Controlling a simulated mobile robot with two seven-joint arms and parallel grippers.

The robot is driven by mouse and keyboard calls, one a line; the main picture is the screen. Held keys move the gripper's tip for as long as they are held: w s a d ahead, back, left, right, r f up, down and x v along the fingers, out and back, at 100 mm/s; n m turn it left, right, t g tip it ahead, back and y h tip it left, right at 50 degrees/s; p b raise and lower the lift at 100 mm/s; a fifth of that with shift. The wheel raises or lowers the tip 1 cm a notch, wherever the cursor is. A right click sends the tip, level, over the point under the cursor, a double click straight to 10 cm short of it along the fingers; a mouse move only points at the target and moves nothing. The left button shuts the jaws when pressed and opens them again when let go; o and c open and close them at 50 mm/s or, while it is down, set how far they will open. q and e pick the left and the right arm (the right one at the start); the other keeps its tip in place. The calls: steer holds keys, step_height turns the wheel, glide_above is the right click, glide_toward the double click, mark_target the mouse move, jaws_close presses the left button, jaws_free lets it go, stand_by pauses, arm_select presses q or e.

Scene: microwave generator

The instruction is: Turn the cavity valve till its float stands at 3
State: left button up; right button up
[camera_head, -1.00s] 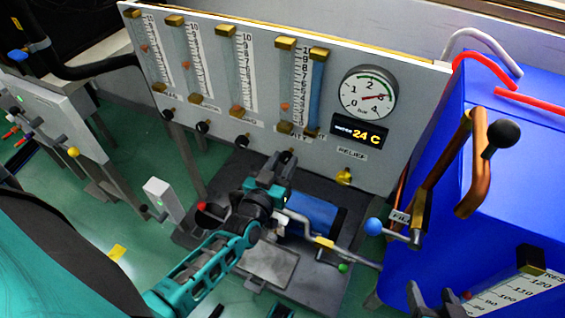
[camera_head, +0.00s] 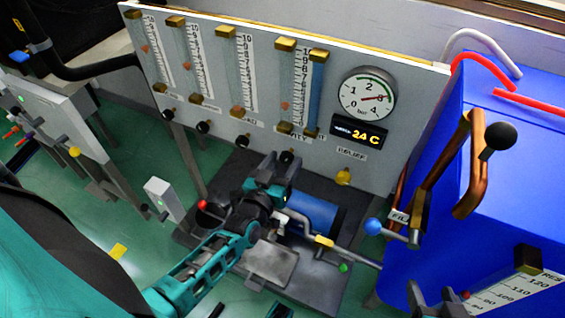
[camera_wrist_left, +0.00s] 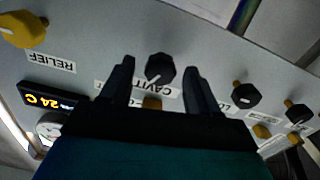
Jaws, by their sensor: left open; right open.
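The cavity valve knob (camera_wrist_left: 160,69) is black with a white pointer line. It sits on the grey panel above the partly covered CAVITY label in the left wrist view. My left gripper (camera_wrist_left: 157,73) is open, with one finger on each side of the knob in that view; I cannot tell whether they touch it. My right gripper (camera_head: 431,293) is open at the bottom right.
More black knobs (camera_wrist_left: 246,94) lie to the right in the wrist view, and the yellow relief knob (camera_wrist_left: 22,28) to the left. Below the panel are a blue cylinder (camera_head: 310,212) and pipes. A blue tank (camera_head: 525,170) with copper pipework stands at the right.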

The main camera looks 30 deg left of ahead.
arm_select(q)
steer(key=s+p, duration=0.2)
steer(key=s, duration=1.1)
steer(key=shift+d, duration=0.35)
arm_select(e)
step_height(320, 180, up, 2)
steer(key=shift+r, duration=0.1)
arm_select(q)
steer(key=s+d+r+m+g+h+p, duration=0.2)
steer(key=d+r+m+g+h+p, duration=0.1)
steer(key=d+r+m+g+p, duration=0.2)
step_height(320, 180, up, 2)
steer(key=g+p, duration=0.2)
steer(key=p, duration=0.2)
steer(key=shift+s, duration=0.35)
arm_select(e)
steer(key=shift+h, duration=0.4)
steer(key=d+r, duration=0.1)
steer(key=s+d+r, duration=0.1)
steer(key=r, duration=0.1)
steer(key=d+r, duration=0.1)
steer(key=shift+s+r, duration=0.2)
steer(key=shift+r, duration=0.15)
steer(key=shift+a, duration=0.15)
arm_select(q)
steer(key=shift+c, duration=0.4)
arm_select(e)
steer(key=shift+c, duration=0.4)
